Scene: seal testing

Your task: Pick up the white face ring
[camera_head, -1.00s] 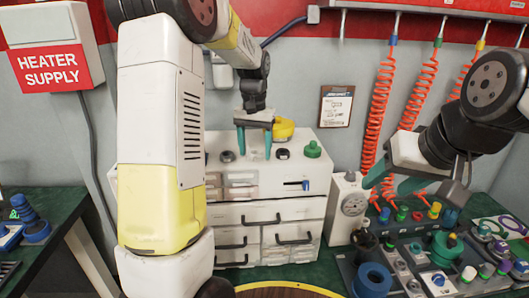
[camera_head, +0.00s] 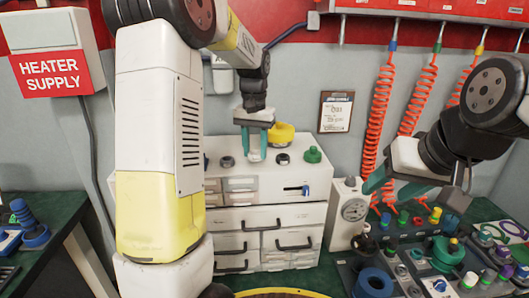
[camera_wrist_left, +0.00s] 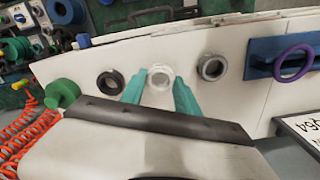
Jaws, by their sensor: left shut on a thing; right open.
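The white face ring (camera_wrist_left: 160,77) sits between the teal fingers of my left gripper (camera_wrist_left: 159,84) in the left wrist view. In the head view it shows as a small pale piece (camera_head: 254,155) between the fingertips of my left gripper (camera_head: 256,147), at the top of the white drawer cabinet (camera_head: 285,188). The left gripper is shut on the ring. Whether the ring is clear of the cabinet top, I cannot tell. My right gripper (camera_head: 391,187) is open and empty, above the bench at the right.
A dark ring (camera_wrist_left: 110,82) and a grey ring (camera_wrist_left: 212,67) stand on either side of the white ring. A green knob (camera_head: 313,155) and a yellow part (camera_head: 281,134) are also on the cabinet. Trays of coloured parts (camera_head: 397,277) fill the right bench.

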